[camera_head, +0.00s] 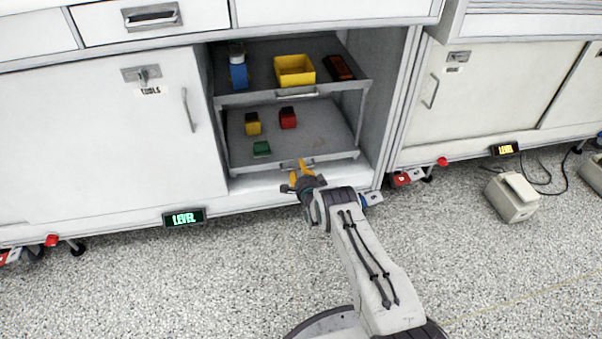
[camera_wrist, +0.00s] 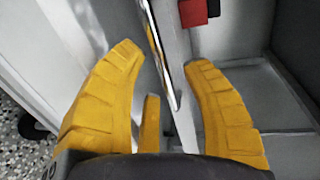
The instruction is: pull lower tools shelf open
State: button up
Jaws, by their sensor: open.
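The lower tools shelf (camera_head: 328,130) is a grey pull-out tray inside the open cabinet bay, with a slim metal handle on its front edge. My gripper (camera_head: 299,171) is at that front edge, its yellow fingers open. In the wrist view, the metal handle bar (camera_wrist: 158,45) runs between the two spread fingertips of my gripper (camera_wrist: 165,60). A gap shows between the bar and the right finger; I cannot tell whether any finger touches it. In the head view, my gripper partly hides the handle.
A yellow block (camera_head: 252,126), a red block (camera_head: 288,118) and a green block (camera_head: 262,149) sit on the lower shelf. The upper shelf (camera_head: 262,95) holds a yellow bin (camera_head: 294,71) and a blue bottle (camera_head: 238,72).

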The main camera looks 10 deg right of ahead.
jog(key=shift+w+f, duration=0.1)
jog(key=shift+w, duration=0.45)
jog(key=shift+o, duration=0.3)
grip_shut()
